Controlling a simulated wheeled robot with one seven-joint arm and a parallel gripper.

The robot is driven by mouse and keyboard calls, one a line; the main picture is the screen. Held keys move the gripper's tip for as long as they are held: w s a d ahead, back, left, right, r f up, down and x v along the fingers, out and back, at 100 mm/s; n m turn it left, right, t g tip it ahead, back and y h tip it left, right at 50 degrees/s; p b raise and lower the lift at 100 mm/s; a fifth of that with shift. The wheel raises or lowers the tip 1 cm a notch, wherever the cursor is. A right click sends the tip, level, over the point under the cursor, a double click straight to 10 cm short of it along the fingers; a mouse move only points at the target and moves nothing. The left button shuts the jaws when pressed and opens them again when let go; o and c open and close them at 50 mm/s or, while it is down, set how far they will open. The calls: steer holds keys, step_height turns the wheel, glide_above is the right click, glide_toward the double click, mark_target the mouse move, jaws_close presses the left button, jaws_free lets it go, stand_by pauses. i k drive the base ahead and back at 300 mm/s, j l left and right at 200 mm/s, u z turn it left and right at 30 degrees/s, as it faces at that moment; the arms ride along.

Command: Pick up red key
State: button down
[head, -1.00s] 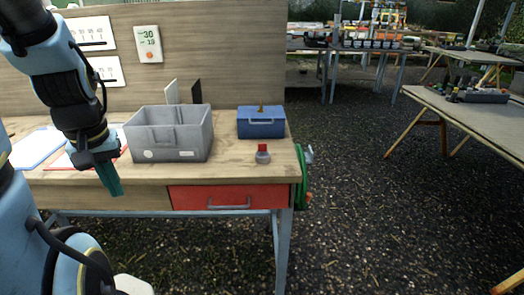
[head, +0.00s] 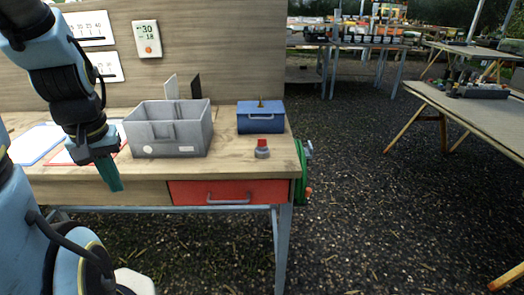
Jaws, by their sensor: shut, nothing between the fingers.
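A small red key (head: 262,143) stands upright in a round grey base (head: 262,153) near the right front of the wooden workbench (head: 226,160). It sits in front of the blue box. My gripper (head: 118,188) has teal fingers and hangs at the bench's front edge on the left, well to the left of the key. The fingers point down, look shut and hold nothing. Nothing hides the key.
A grey open bin (head: 170,134) stands between my gripper and the key. A blue box (head: 261,118) with a handle stands behind the key. A red drawer (head: 228,192) is shut below. A green vise (head: 301,176) is on the right edge.

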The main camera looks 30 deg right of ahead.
mark_target(261, 142)
steer(key=k+l+u, duration=0.2)
steer(key=l, duration=0.25)
steer(key=l+u, duration=0.2)
steer(key=l, duration=0.25)
steer(key=k+l+u, duration=0.2)
steer(key=l, duration=0.2)
steer(key=i, duration=0.05)
